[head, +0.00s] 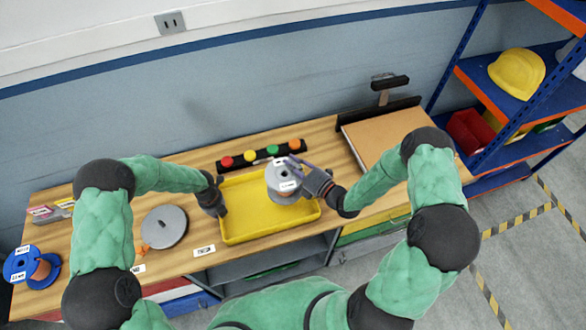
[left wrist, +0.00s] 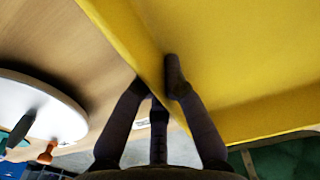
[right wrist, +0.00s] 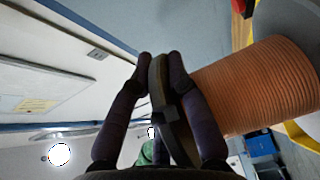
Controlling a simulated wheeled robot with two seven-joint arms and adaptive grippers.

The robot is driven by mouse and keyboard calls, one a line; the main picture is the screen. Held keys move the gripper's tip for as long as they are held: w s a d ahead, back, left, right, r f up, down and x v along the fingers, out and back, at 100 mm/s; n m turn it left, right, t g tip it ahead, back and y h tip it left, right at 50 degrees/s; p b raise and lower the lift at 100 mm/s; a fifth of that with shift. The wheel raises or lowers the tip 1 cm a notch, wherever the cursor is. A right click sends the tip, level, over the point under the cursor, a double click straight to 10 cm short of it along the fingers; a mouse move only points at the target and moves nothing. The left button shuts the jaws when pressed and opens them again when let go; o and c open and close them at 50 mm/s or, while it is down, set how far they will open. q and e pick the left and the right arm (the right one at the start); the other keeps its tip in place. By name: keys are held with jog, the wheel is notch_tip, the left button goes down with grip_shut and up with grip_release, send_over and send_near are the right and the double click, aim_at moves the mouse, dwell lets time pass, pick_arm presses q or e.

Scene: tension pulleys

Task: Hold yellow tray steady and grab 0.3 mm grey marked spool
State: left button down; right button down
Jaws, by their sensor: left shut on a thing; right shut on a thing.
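The yellow tray (head: 240,220) lies on the wooden bench in front of me. My left gripper (head: 217,198) is shut on the tray's left wall; the left wrist view shows its fingers (left wrist: 158,90) on both sides of the yellow wall (left wrist: 150,55). The grey spool (head: 283,183) with white labels is over the right part of the tray. My right gripper (head: 308,176) is shut on the spool's flange. The right wrist view shows its fingers (right wrist: 160,65) pinching the flange edge, with copper-coloured wire (right wrist: 262,85) wound beside it. I cannot read the label or tell whether the spool touches the tray.
A bar with coloured knobs (head: 262,155) stands behind the tray. A grey disc (head: 164,227) lies left of it, and a blue spool (head: 30,266) sits at the far left. A board with a black frame (head: 385,140) is at right. Shelves with a yellow helmet (head: 517,74) stand further right.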

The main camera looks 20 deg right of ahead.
dwell(0.3)
pick_arm(q)
jog(key=c, duration=1.2)
grip_release()
jog(key=shift+c, duration=0.2)
notch_tip(320, 180, up, 12)
jog(key=shift+f, duration=0.1)
